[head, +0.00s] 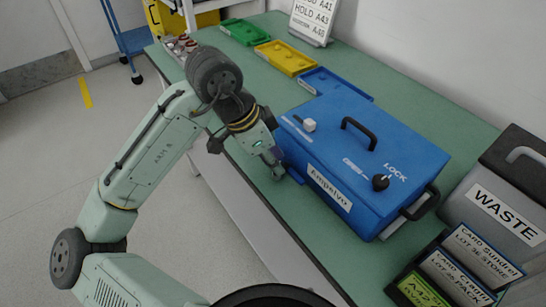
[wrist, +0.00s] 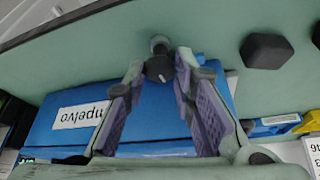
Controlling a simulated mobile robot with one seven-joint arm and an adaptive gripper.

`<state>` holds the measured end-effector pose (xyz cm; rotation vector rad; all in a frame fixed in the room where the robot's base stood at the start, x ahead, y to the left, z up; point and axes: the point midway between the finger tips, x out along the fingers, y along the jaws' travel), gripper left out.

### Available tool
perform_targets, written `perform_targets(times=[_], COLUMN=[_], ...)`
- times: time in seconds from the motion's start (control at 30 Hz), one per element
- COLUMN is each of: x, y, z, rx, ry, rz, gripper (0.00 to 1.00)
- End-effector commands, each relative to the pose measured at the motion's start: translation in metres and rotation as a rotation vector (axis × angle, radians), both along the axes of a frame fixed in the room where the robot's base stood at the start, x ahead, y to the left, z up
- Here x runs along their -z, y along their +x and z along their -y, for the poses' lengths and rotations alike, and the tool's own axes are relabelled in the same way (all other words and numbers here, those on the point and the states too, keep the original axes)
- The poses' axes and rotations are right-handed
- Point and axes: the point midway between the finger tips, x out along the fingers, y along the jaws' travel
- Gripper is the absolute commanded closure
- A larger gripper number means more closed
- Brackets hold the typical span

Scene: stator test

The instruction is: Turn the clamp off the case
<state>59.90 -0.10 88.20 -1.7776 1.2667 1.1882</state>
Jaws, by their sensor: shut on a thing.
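The blue case (head: 345,160) lies shut on the green bench, with a white label on its front, a black carry handle and a black knob (head: 380,182) beside the word LOCK on its lid. My gripper (head: 276,168) is low at the case's front left. In the wrist view my gripper (wrist: 160,64) has its purple-padded fingers closed about a small dark round knob with a grey end (wrist: 160,68), which looks like the clamp. The case (wrist: 150,120) shows behind the fingers. The head view hides this knob behind my gripper.
A blue tray (head: 335,83), a yellow tray (head: 286,57) and a green tray (head: 245,31) lie further back. A grey WASTE bin (head: 500,200) and labelled boxes (head: 465,262) stand close at right. Dark blocks (wrist: 267,50) show in the wrist view. The bench front edge is close.

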Motion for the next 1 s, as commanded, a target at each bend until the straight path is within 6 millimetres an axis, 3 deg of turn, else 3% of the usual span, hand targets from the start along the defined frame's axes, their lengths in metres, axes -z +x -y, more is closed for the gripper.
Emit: perform_targets(times=[1.0], x=[-0.0032], y=[-0.0058], z=[0.0054], rx=[-0.922], ry=[0.003], rz=[0.003], gripper=[1.00])
